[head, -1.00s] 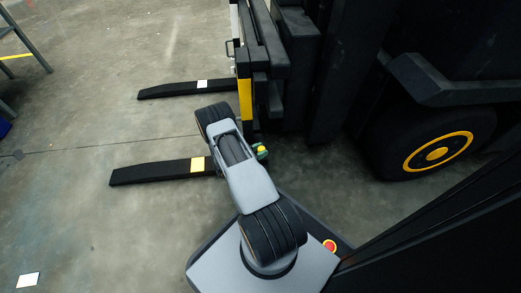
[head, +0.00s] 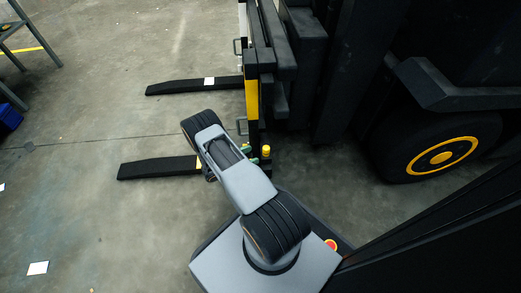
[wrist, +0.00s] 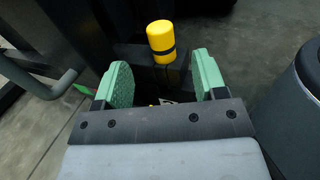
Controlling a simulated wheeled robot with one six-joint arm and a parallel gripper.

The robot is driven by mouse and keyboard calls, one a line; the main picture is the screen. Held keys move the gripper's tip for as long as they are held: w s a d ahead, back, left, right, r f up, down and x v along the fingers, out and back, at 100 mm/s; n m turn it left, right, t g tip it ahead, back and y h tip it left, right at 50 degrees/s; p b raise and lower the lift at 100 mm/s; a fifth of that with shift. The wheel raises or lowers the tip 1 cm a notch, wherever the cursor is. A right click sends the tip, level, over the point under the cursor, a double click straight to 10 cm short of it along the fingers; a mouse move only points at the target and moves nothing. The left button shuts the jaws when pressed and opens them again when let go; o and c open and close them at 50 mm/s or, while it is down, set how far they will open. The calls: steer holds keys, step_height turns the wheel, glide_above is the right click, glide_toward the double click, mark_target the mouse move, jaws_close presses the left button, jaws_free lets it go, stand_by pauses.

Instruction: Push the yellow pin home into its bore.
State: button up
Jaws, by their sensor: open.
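The yellow pin (wrist: 161,36) stands upright on a black block (wrist: 150,66) of the forklift in the wrist view, with a dark band round its lower part. The bore under the pin is hidden, so I cannot tell how deep the pin sits.
Two black forks (head: 195,85) lie low over the concrete floor to the left. The dark mast (head: 285,60) and a large wheel (head: 437,145) stand at the right. A grey bar handle (wrist: 45,84) is left of the fingers. Open floor lies at left.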

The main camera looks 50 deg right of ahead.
steer(key=p+v, duration=0.1)
steer(key=v, duration=0.5)
steer(key=shift+a, duration=0.15)
steer(key=a+r+m+y+p, duration=0.35)
steer(key=r+p, duration=0.55)
steer(key=r, duration=0.9)
steer(key=a+r+m+y+p, duration=0.2)
steer(key=r+m+y+p, duration=0.45)
steer(key=r, duration=1.25)
steer(key=s+a+r+m+t+y+p, duration=0.1)
steer(key=s+a+r+t+y+p, duration=0.1)
steer(key=r+p, duration=0.6)
steer(key=s+a+r+m+t+y+p, duration=0.1)
steer(key=s+a+r+t+p, duration=0.3)
steer(key=r, duration=1.3)
steer(key=s+a+r+m+t+y+p, duration=0.2)
steer(key=s+a+r+t+y+p, duration=0.1)
steer(key=r+p, duration=0.8)
step_height(320, 180, up, 2)
steer(key=s+a+y, duration=0.1)
steer(key=a, duration=0.1)
steer(key=shift+s+a+p, duration=0.2)
steer(key=shift+a+p, duration=0.15)
steer(key=shift+r, duration=0.1)
